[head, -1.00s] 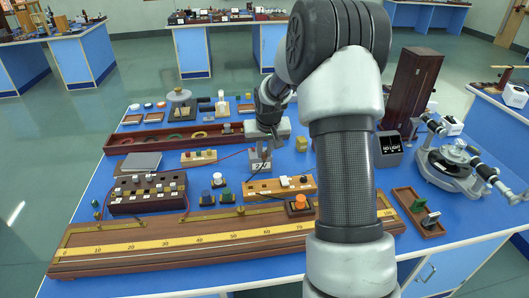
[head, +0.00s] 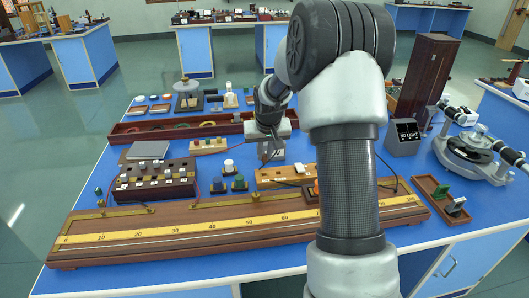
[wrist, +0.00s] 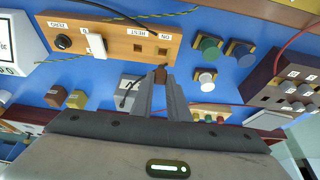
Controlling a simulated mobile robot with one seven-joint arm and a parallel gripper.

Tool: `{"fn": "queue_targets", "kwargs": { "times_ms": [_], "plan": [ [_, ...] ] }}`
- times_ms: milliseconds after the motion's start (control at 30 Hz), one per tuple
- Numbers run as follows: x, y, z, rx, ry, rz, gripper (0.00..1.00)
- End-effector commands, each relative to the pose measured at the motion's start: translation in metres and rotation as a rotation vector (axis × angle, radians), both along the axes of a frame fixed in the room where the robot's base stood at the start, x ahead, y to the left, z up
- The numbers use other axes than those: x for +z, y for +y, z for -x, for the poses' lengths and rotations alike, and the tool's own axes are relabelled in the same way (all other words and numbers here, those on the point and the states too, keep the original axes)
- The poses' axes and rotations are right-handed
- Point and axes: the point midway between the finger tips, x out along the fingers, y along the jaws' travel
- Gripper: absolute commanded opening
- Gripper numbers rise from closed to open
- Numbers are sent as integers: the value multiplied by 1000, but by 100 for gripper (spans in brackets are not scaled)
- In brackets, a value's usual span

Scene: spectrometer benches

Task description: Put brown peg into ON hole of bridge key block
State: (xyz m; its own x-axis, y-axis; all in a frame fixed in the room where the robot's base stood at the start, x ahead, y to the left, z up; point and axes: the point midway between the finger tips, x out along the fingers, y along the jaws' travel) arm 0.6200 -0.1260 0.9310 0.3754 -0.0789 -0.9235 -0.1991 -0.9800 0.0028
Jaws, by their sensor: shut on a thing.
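The bridge key block (wrist: 112,58) is a tan wooden bar in the upper wrist view, with labels that read ON and REST. The ON hole (wrist: 165,48) and the REST hole (wrist: 139,48) look like dark square openings. The block also shows in the head view (head: 272,175), partly behind my arm. My gripper (wrist: 161,82) is shut on the brown peg (wrist: 161,73), a small piece at the fingertips. The peg appears just beside the block's edge near the ON hole; I cannot tell whether they touch. My gripper in the head view (head: 273,150) is above the bench behind the block.
Green (wrist: 210,44), blue (wrist: 241,52) and white (wrist: 206,77) knobs stand beside the block. A white plug (wrist: 96,45) and a black knob (wrist: 64,42) are on the block. A dark box with several pegs (wrist: 288,82) is at right. A long metre bridge (head: 150,237) lies in front.

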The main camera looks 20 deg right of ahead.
Motion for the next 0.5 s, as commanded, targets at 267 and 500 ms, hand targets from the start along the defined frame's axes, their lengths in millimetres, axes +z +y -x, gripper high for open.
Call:
{"fn": "queue_targets", "kwargs": {
  "times_ms": [267,500],
  "plan": [
    [-19,0,0,-1,1,-1,0],
    [-33,0,0,-1,1,-1,0]
  ]
}}
